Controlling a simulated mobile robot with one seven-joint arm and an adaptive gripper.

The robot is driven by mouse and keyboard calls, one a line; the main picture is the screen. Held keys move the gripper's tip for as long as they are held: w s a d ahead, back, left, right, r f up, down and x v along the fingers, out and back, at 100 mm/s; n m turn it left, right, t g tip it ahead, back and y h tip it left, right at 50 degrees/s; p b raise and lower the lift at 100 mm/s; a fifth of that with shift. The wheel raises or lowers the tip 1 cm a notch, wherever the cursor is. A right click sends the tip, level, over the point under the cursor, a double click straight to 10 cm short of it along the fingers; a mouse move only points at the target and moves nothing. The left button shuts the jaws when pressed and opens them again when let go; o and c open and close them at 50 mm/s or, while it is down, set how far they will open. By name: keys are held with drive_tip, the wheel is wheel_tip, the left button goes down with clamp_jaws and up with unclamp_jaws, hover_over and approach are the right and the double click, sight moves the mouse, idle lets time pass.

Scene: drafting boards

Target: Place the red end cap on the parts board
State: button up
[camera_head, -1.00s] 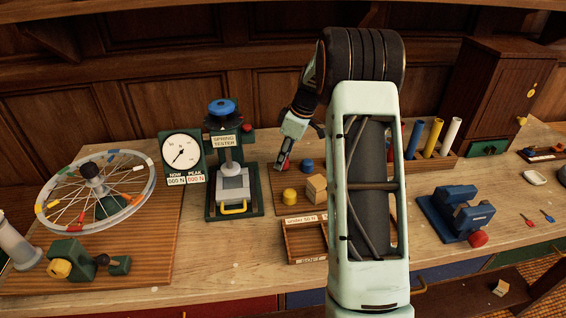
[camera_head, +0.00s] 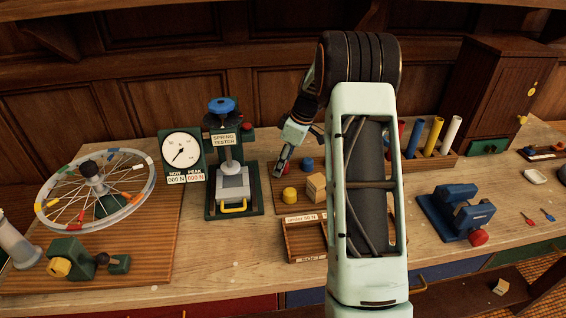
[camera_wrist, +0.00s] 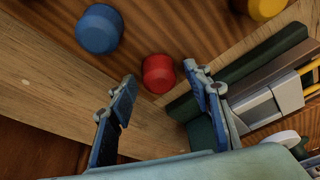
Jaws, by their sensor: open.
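The red end cap (camera_wrist: 158,74) stands on the brown parts board (camera_wrist: 190,40), close to its corner in the wrist view. My gripper (camera_wrist: 167,88) is open, with one finger to each side of the cap in the picture and visible gaps between; nothing is held. In the head view my gripper (camera_head: 282,165) points down over the back left part of the parts board (camera_head: 284,209); a little red shows at its tip, mostly hidden by the fingers.
A blue cap (camera_head: 308,164), a yellow cap (camera_head: 290,194) and a wooden block (camera_head: 316,187) share the board. The spring tester (camera_head: 228,160) stands close on the left. A wooden sorting tray (camera_head: 305,239) lies in front. My arm hides the board's right side.

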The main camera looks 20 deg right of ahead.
drive_tip(key=v, duration=1.2)
drive_tip(key=shift+r, duration=0.1)
